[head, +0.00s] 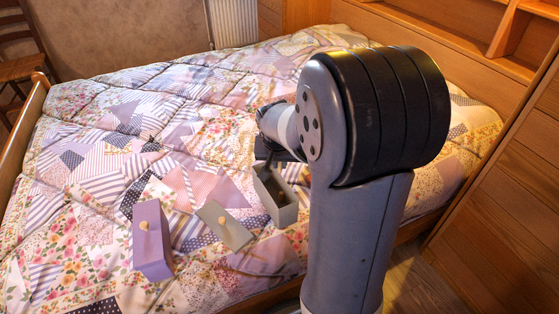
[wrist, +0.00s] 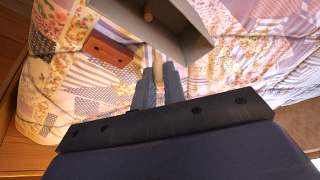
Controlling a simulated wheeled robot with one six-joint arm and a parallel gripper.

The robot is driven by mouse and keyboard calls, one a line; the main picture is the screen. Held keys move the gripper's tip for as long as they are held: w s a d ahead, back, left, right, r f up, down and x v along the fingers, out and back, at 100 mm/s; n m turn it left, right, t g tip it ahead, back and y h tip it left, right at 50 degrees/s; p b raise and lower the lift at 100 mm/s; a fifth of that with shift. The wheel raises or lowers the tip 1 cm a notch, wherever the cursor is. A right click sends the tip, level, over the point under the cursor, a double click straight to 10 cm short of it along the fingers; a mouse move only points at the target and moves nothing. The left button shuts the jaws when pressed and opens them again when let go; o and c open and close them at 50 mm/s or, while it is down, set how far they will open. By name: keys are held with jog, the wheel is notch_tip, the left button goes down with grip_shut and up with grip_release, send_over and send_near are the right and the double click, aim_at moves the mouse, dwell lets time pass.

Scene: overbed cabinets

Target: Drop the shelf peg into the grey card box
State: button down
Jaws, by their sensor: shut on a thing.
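The grey card box (head: 286,216) stands open on the bed, its inside partly in view. My gripper (head: 266,160) is at the box's far end, partly hidden by my arm. In the wrist view my gripper (wrist: 159,75) points towards the box's near wall (wrist: 186,48). Its fingers are shut on a small tan piece, seemingly the shelf peg (wrist: 157,61), mostly hidden between them. I cannot tell how high it is above the box.
A purple box (head: 152,245) with a knob is further left. A reddish-brown flat thing (wrist: 108,49) lies on the quilt. The far quilt (head: 180,85) is clear.

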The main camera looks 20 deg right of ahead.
aim_at(280, 164)
jog(key=c, duration=1.4)
grip_release()
jog(key=p+v, duration=0.3)
jog(key=v, duration=0.7)
jog(key=shift+r, duration=0.4)
jog(key=shift+s+f, duration=0.1)
jog(key=b+x, duration=0.3)
jog(key=x, duration=0.8)
notch_tip(280, 164, up, 4)
jog(key=p, duration=0.3)
jog(key=shift+a, duration=0.1)
jog(key=shift+r+p, duration=0.8)
jog(key=shift+r, duration=0.25)
jog(key=shift+f, duration=0.1)
